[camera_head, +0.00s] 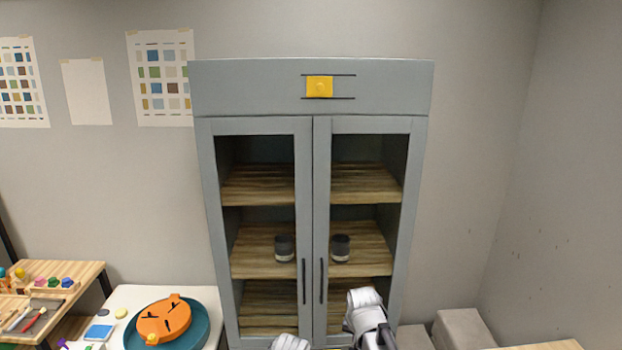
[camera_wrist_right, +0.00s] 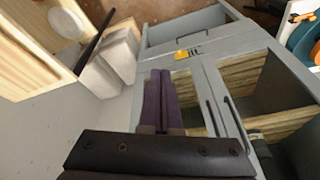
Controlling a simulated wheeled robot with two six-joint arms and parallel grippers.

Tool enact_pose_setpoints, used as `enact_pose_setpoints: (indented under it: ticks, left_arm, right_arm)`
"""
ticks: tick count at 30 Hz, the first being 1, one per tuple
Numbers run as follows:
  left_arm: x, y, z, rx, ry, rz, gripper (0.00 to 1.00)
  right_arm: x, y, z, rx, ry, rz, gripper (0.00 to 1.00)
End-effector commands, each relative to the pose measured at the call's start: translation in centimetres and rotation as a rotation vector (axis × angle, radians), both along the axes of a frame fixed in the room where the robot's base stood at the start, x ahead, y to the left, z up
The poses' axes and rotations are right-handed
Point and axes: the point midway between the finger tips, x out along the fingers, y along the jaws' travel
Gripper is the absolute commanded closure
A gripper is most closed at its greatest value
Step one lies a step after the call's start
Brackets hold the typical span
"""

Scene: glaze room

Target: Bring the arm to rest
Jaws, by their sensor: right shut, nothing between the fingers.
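My right gripper (camera_wrist_right: 160,75) shows in the right wrist view with its two dark fingers together and nothing between them. It is in front of the grey cabinet, whose door handles show to the right of the fingers. In the head view a white link of my right arm (camera_head: 367,312) stands in front of the cabinet's lower right door. A piece of my other arm (camera_head: 290,342) shows at the bottom edge. My left gripper is out of view.
The grey cabinet (camera_head: 314,125) has two closed glass doors, with a dark cup (camera_head: 285,248) and another cup (camera_head: 341,248) inside. A white table (camera_head: 125,300) with an orange object (camera_head: 164,322) is at left. Pale blocks (camera_head: 462,328) stand at lower right.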

Motion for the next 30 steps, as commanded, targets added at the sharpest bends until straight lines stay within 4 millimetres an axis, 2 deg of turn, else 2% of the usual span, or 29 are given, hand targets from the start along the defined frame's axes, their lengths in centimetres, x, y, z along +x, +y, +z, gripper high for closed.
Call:
enact_pose_setpoints:
  ticks: [1,6,11,12,17,27,30]
  left_arm:
    - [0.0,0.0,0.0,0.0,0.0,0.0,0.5]
    - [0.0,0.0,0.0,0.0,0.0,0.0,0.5]
    - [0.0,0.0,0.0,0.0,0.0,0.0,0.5]
    - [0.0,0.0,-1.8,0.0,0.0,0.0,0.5]
    - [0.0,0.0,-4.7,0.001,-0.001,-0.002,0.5]
    - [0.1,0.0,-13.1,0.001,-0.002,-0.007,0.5]
    - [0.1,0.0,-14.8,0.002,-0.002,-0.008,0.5]
  right_arm:
    - [-3.2,-1.2,-0.3,-0.01,0.043,0.052,1.0]
    - [-9.8,-3.2,-0.8,-0.023,0.164,0.235,1.0]
    - [-15.7,-4.5,-1.0,-0.009,0.255,0.397,1.0]
    - [-14.9,-3.5,-2.8,-0.017,0.259,0.415,1.0]
    - [-15.5,-1.3,-5.8,-0.038,0.281,0.47,1.0]
    - [-18.4,4.2,-14.1,-0.105,0.345,0.624,1.0]
    - [-19.3,5.5,-15.8,-0.124,0.362,0.662,1.0]
